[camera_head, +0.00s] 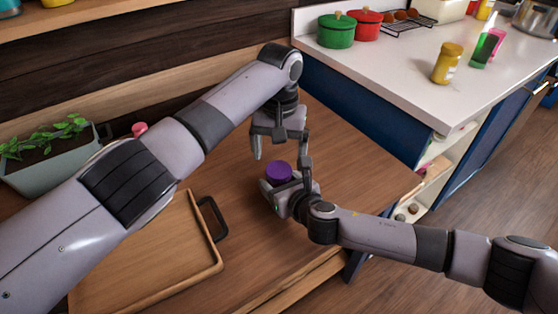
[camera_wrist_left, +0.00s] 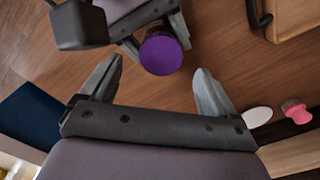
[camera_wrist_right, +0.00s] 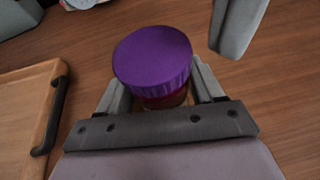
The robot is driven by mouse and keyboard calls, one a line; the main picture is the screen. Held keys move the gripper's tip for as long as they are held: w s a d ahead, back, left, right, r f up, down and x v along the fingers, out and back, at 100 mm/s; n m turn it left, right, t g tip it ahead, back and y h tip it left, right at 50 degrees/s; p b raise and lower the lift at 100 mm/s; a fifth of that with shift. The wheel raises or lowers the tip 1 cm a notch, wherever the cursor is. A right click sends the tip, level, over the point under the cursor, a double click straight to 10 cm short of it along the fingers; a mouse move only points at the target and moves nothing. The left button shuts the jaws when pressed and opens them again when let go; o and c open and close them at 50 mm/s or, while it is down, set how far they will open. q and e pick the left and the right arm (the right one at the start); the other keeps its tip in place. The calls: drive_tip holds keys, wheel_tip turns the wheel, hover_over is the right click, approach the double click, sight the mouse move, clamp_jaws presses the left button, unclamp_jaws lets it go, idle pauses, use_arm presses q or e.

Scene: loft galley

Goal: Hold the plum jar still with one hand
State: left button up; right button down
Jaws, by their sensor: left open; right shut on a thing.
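The plum jar (camera_head: 279,172) stands on the wooden table and has a purple lid. In the right wrist view the jar (camera_wrist_right: 153,62) sits between the fingers, with a dark red body just showing under the lid. My right gripper (camera_head: 282,188) is shut on the jar below its lid. My left gripper (camera_head: 279,150) is open and empty, above and behind the jar. In the left wrist view the purple lid (camera_wrist_left: 161,53) shows beyond the open fingers. Most of the jar's body is hidden by the lid and the right gripper.
A wooden tray (camera_head: 150,285) with a dark handle (camera_head: 213,218) lies left of the jar. A planter (camera_head: 50,170) stands at the far left. A white counter (camera_head: 400,85) holds green and red pots and a yellow jar (camera_head: 447,63). The table right of the jar is clear.

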use_arm(q)
wheel_tip(320, 180, up, 8)
drive_tip(key=shift+a, duration=0.1)
use_arm(e)
drive_tip(key=shift+c, duration=0.3)
unclamp_jaws()
drive_tip(key=shift+s+d, duration=0.1)
drive_tip(key=p+v, duration=0.1)
drive_tip(key=v, duration=0.4)
drive_tip(key=shift+s+d+r, duration=0.1)
drive_tip(key=shift+s+r, duration=0.05)
drive_tip(key=shift+s, duration=0.05)
drive_tip(key=shift+s+d+r, duration=0.25)
drive_tip(key=shift+s+d, duration=0.05)
drive_tip(key=shift+s, duration=0.3)
use_arm(q)
drive_tip(key=shift+r, duration=0.55)
